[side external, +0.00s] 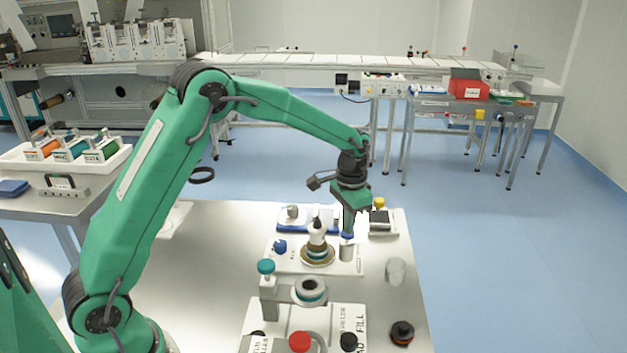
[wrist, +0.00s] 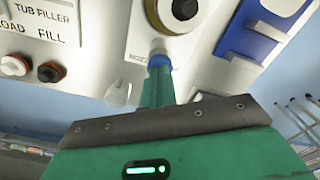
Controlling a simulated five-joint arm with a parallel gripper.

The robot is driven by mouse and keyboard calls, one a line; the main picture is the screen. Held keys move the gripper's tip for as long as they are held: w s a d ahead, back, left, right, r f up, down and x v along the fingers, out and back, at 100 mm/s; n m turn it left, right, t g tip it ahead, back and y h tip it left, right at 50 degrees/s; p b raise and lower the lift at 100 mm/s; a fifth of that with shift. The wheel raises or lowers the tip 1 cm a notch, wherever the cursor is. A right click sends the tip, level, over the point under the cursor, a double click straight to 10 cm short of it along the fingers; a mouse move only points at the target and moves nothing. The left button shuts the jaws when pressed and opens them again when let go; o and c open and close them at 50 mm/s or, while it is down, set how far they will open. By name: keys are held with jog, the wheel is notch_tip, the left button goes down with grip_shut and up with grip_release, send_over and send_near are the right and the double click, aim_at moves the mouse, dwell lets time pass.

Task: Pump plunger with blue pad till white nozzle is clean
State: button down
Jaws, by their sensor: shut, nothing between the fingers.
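A short pale cylinder (side external: 346,253) with a blue pad (side external: 347,236) on top stands at the right edge of a white panel (side external: 290,266). The blue pad also shows in the wrist view (wrist: 159,61). My gripper (side external: 348,228) points straight down with its fingers shut and empty, its tips right over the blue pad. I cannot tell whether they touch it. A white nozzle (side external: 317,238) with a dark tip stands left of the pad, in a brass ring (side external: 318,257). Whether the nozzle is clean is too small to tell.
A blue knob (side external: 280,246) sits left of the nozzle. A clear cup (side external: 396,270) stands to the right. In front are a teal-topped post (side external: 266,267) and a tub-filler panel with a red button (side external: 300,342). Bare steel tabletop lies left.

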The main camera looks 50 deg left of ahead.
jog(key=shift+r, duration=1.5)
jog(key=shift+r, duration=0.1)
jog(key=shift+r, duration=2.95)
jog(key=s+r+n+t, duration=0.1)
jog(key=s+r, duration=0.4)
jog(key=s, duration=0.2)
jog(key=s+r+t, duration=0.2)
jog(key=s+r, duration=0.2)
jog(key=s, duration=0.3)
jog(key=s+f+n+t, duration=0.2)
jog(key=s, duration=1.3)
jog(key=shift+s+a+f+t, duration=0.2)
jog(key=shift+a+t, duration=0.1)
jog(key=shift+a, duration=0.1)
